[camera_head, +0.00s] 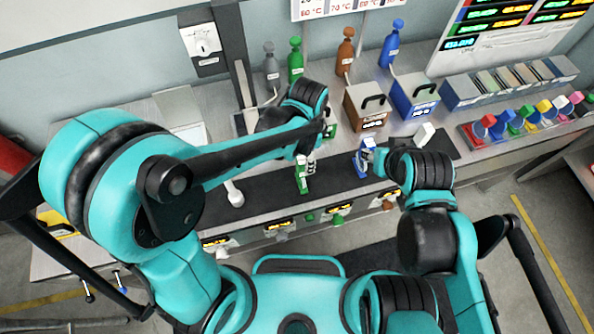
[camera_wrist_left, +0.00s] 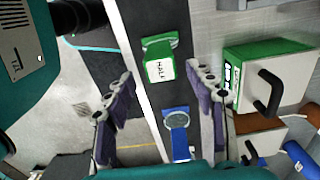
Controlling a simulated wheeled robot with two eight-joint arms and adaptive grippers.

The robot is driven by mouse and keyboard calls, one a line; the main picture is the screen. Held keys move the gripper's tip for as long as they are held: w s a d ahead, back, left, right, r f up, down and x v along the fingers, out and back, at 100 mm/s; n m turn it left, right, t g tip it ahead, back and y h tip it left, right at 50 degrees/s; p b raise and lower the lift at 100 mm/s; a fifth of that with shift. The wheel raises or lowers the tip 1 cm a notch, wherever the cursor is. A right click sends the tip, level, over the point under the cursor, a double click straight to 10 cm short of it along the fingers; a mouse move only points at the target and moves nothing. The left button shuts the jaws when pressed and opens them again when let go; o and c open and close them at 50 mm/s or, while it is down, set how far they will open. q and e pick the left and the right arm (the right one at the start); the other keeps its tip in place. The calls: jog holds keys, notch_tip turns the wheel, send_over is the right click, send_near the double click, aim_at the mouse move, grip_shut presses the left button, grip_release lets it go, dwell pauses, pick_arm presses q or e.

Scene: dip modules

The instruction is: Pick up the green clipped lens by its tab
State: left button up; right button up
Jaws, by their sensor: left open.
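The green clipped lens (camera_head: 302,178) stands on the dark strip along the front of the bench. In the left wrist view its green clip (camera_wrist_left: 160,48) carries a white label reading "HALF" and sits between and beyond my left fingers. My left gripper (camera_head: 311,160) is above and close beside it, open and empty; its two fingers (camera_wrist_left: 160,75) show spread in the wrist view. A blue clip with a round lens (camera_wrist_left: 176,121) stands on the same strip, also seen in the head view (camera_head: 363,160). My right gripper (camera_head: 376,157) is beside the blue clip; its fingers are mostly hidden.
A green box with a black handle (camera_wrist_left: 265,80) stands near the strip, beside my left finger. Brown (camera_head: 366,107) and blue (camera_head: 414,95) boxes stand behind. A white knobbed stick (camera_head: 235,194) is at the left. A rack of coloured pieces (camera_head: 525,120) is at the right.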

aim_at(302, 172)
pick_arm(q)
jog(key=f, duration=0.1)
jog(key=f+b, duration=0.1)
jog(key=f, duration=0.3)
jog(key=shift+a, duration=0.4)
jog(key=shift+f, duration=0.55)
grip_shut()
